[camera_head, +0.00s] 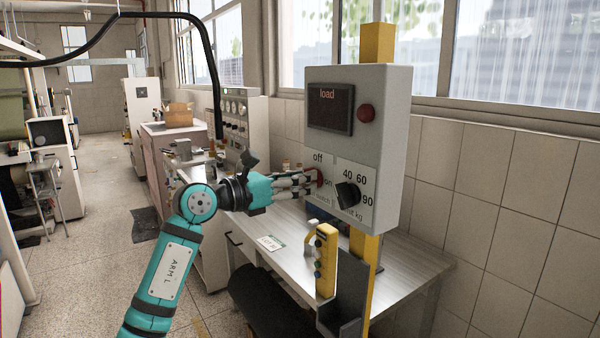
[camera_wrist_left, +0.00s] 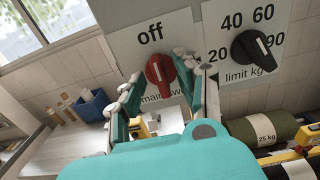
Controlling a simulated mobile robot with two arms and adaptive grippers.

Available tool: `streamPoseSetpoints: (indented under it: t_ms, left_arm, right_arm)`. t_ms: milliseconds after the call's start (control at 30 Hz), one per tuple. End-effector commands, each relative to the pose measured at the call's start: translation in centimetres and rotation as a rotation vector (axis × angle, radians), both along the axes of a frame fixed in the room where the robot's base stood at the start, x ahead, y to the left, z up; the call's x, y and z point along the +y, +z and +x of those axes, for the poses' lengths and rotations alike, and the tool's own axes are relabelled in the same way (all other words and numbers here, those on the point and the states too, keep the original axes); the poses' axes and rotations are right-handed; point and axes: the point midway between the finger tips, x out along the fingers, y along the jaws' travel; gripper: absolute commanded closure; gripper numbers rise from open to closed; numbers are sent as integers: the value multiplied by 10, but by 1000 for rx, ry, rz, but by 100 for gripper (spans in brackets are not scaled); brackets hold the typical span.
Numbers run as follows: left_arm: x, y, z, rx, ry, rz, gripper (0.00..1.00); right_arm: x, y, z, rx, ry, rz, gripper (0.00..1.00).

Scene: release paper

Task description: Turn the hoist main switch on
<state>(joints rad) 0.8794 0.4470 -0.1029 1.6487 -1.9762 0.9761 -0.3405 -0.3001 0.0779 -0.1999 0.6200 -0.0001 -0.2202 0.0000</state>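My left gripper (camera_head: 308,181) is at the knob. In the left wrist view its two fingers (camera_wrist_left: 160,74) stand open on either side of the knob, with small gaps visible; contact cannot be told. The fingers partly hide the knob in the head view. My right gripper is not in view.
A black limit dial (camera_head: 347,194) sits right of the knob. The box hangs on a yellow post (camera_head: 376,43). A yellow pendant (camera_head: 326,260) and a table (camera_head: 405,282) are below.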

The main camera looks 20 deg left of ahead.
Motion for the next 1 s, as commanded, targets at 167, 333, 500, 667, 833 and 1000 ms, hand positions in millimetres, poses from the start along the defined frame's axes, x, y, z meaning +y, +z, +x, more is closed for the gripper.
streamPoseSetpoints:
  t_ms: [167, 333, 500, 667, 833, 1000]
  left_arm:
    - [-2, 0, 3, -1, 0, 1, 65]
    - [-2, -1, 2, -1, 0, 1, 69]
    - [-2, -1, 2, 0, 0, 0, 92]
    - [-2, -1, 2, 0, 0, 0, 100]
    - [-1, -1, 2, -2, 0, 2, 100]
    - [-1, -2, 2, -20, 0, 27, 100]
  right_arm:
    - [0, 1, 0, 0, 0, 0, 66]
    - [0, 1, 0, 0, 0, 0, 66]
    - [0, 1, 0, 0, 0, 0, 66]
    - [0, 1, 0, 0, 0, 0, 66]
    - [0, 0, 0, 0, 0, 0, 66]
    - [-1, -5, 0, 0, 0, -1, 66]
